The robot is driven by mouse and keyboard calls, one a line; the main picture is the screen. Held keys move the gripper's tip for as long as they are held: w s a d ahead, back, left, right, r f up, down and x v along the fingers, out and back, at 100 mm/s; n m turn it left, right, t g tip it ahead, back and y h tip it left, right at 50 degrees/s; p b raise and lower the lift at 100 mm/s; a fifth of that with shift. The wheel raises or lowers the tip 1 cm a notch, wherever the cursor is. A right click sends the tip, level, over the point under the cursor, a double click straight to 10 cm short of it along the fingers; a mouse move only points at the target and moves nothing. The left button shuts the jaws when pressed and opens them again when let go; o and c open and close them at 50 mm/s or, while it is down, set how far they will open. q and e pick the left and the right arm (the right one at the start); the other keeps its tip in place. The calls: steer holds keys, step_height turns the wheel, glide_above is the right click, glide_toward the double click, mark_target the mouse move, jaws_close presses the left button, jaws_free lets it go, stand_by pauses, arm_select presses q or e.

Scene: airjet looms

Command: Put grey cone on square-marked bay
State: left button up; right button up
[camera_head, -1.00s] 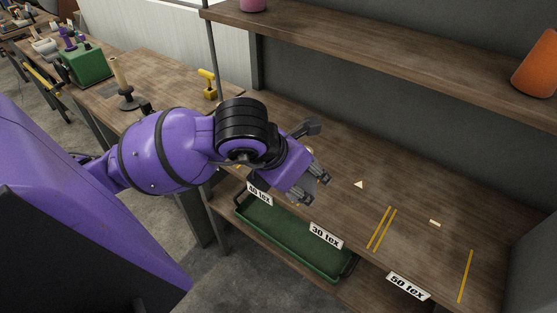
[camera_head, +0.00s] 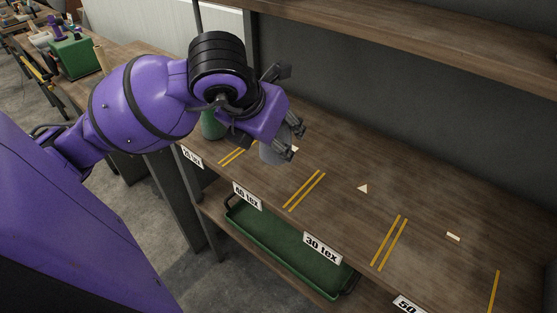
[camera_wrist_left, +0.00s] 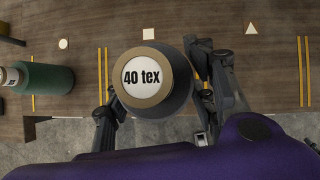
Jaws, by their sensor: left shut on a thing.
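The grey cone (camera_head: 272,153) is mostly hidden by my left gripper (camera_head: 268,140) in the head view. In the left wrist view, the cone (camera_wrist_left: 177,78) shows its end with a tan rim and a white "40 tex" disc. My left gripper (camera_wrist_left: 152,101) is shut on it, with a finger on each side. I cannot tell whether the cone's base touches the shelf. My right gripper is out of view.
A green cone (camera_wrist_left: 45,79) stands in the bay to the left, near the circle mark (camera_wrist_left: 63,44). The triangle-marked bay (camera_head: 363,188) to the right is empty. A green tray (camera_head: 285,245) lies below, and an upper shelf (camera_head: 420,40) overhangs behind.

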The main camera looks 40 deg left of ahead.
arm_select(q)
steer(key=a+f, duration=0.1)
steer(key=w+a+f+b, duration=0.1)
steer(key=f, duration=0.1)
steer(key=w+a+f+b, duration=0.1)
steer(key=shift+w+f, duration=0.15)
steer(key=shift+f, duration=0.2)
steer(key=f, duration=0.1)
steer(key=f+b, duration=0.2)
steer(key=shift+w+a+f, duration=0.15)
steer(key=shift+a+f, duration=0.1)
steer(key=shift+f, duration=0.1)
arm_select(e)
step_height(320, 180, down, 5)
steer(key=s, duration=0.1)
arm_select(q)
steer(key=shift+r, duration=0.1)
steer(key=o, duration=1.2)
steer(key=shift+o, duration=0.8)
steer(key=shift+r, duration=0.1)
steer(key=p+v, duration=0.5)
steer(key=v, duration=0.6)
steer(key=shift+s+r, duration=0.25)
steer(key=shift+r, duration=0.05)
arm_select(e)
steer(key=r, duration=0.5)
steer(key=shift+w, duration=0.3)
